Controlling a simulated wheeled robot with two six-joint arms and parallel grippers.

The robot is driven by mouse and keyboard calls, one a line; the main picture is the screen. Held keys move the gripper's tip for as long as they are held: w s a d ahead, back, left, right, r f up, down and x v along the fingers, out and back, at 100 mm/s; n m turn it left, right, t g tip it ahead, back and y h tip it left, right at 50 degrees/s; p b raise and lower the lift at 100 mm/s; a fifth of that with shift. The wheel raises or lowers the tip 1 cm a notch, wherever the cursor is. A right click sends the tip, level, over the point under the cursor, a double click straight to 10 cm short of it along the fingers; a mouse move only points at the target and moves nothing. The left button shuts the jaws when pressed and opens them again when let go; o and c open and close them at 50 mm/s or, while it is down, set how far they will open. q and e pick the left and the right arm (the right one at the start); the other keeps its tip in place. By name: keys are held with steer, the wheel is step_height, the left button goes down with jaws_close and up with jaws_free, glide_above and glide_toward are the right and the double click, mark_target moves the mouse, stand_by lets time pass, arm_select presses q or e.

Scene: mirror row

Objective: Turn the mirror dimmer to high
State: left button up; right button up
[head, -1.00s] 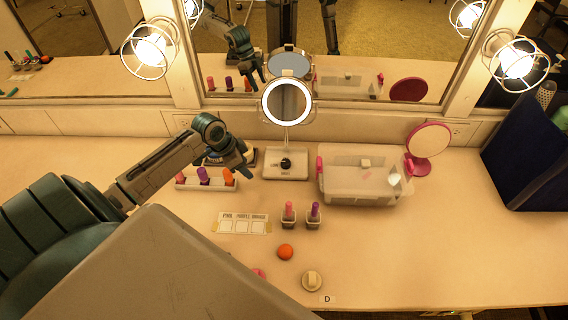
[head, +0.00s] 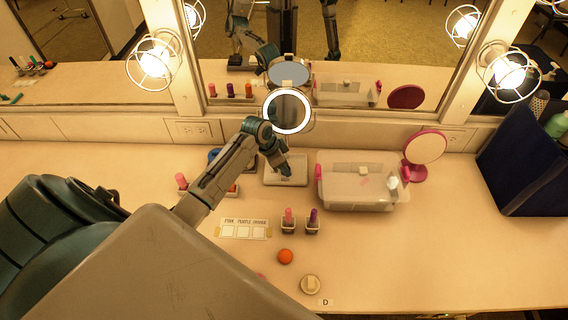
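The lit ring mirror (head: 287,111) stands at the back of the counter on a pale base (head: 286,181). In the earlier frame a black dimmer knob shows on this base; now my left gripper (head: 285,172) is over that spot and hides the knob. The fingers point down at the base. I cannot tell whether they touch the knob or how far apart they are. My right gripper is not in view.
A clear bin (head: 358,190) stands just right of the base, with a pink round mirror (head: 425,147) behind it. Two lipsticks in holders (head: 300,224), an orange ball (head: 285,256) and a label card (head: 244,229) lie in front.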

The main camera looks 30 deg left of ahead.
arm_select(q)
steer(key=shift+w+d+f, duration=0.15)
steer(key=shift+w+f, duration=0.05)
steer(key=shift+f, duration=0.55)
